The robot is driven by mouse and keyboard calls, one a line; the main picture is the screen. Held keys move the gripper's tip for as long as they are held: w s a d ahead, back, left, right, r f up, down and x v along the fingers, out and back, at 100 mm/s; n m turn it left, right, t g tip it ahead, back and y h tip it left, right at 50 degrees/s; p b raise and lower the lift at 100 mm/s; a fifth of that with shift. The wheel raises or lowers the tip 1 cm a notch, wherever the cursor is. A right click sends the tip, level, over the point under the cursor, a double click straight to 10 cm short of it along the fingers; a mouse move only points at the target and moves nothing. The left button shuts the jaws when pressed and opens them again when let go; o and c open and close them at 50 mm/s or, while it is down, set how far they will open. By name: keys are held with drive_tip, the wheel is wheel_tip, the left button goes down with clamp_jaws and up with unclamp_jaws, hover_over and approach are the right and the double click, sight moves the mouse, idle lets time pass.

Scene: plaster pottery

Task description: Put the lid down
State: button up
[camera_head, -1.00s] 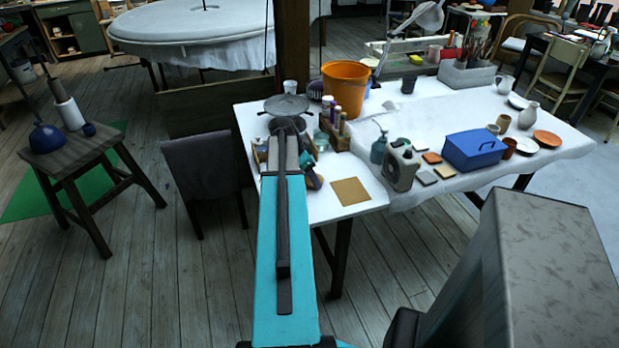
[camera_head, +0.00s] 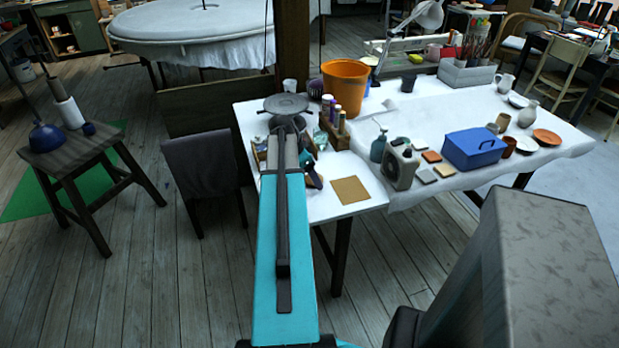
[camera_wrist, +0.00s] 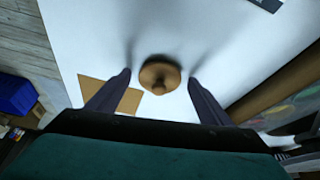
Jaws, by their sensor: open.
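A small round brown lid with a knob (camera_wrist: 160,74) shows in the wrist view. It appears to lie on the white tabletop (camera_wrist: 210,30). My gripper (camera_wrist: 160,80) is open, with one dark finger on each side of the lid and a visible gap to both.
A tan square board (camera_head: 350,190) lies on the table's near part; it also shows in the wrist view (camera_wrist: 110,95).

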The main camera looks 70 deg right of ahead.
drive_tip(key=b+v, duration=0.1)
drive_tip(key=v, duration=1.1)
drive_tip(key=shift+s, duration=0.1)
idle(0.5)
